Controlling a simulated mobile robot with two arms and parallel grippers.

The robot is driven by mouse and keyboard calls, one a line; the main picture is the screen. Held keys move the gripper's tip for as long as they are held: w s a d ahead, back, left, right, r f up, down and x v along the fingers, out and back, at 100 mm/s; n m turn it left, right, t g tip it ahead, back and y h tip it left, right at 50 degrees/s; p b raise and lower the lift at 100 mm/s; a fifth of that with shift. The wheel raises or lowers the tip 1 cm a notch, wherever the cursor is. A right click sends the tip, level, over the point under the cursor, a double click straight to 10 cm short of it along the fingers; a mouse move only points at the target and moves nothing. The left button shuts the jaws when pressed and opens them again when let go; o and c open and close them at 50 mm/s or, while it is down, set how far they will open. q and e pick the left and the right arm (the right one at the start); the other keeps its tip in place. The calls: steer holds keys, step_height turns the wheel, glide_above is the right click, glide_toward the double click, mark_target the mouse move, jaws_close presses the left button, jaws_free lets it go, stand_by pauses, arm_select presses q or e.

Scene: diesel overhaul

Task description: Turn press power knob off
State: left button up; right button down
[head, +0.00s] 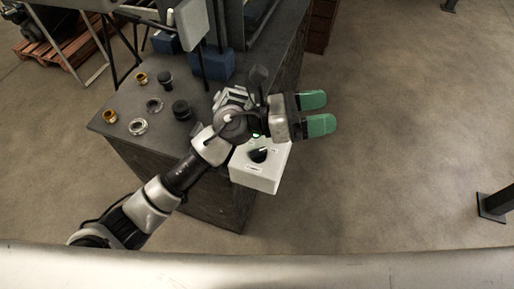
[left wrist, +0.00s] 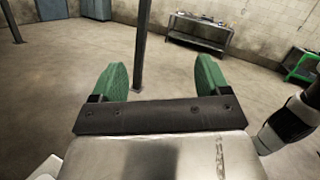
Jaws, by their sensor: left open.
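The power knob (head: 258,155) is black with a light mark on it. It sits on top of a white control box (head: 262,178) at the corner of the dark workbench in the head view. My left gripper (head: 316,113) has green fingertips and is above and to the right of the box, pointing right, away from the knob. It is open and empty, and not touching the knob. My right gripper is not in view.
On the dark bench (head: 125,120) stand several small brass, silver and black parts, including a black cylinder (head: 181,110). Blue blocks (head: 212,64) and press framing stand behind. The floor (head: 410,120) to the right is clear, apart from a dark post base (head: 496,205).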

arm_select(q)
step_height(320, 180, down, 5)
steer(key=s+d+m+g+y, duration=0.1)
steer(key=s+m+g+y, duration=0.1)
steer(key=m+g+y, duration=0.6)
steer(key=m+t+y, duration=0.7)
steer(key=m+y, duration=0.2)
steer(key=y, duration=0.3)
glide_above(258, 150)
step_height(258, 150, down, 5)
step_height(258, 150, down, 9)
steer(key=p, duration=0.3)
steer(key=shift+f, duration=0.65)
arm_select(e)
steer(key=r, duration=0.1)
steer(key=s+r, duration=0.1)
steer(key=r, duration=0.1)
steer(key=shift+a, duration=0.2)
arm_select(q)
steer(key=c, duration=0.9)
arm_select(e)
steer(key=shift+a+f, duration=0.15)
